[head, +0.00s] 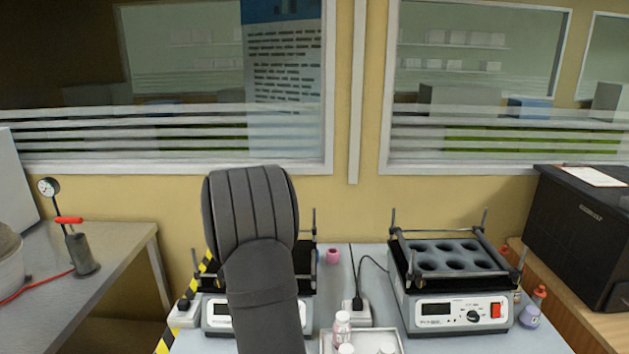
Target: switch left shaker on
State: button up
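The left shaker (217,322) stands on the light table at the lower middle. My gripper is not in view.
A white tray with small bottles (342,326) is between the shakers at the front edge. Purple bottles (530,314) stand right of the right shaker. A grey bench (110,262) is at left, a black box (580,232) at right.

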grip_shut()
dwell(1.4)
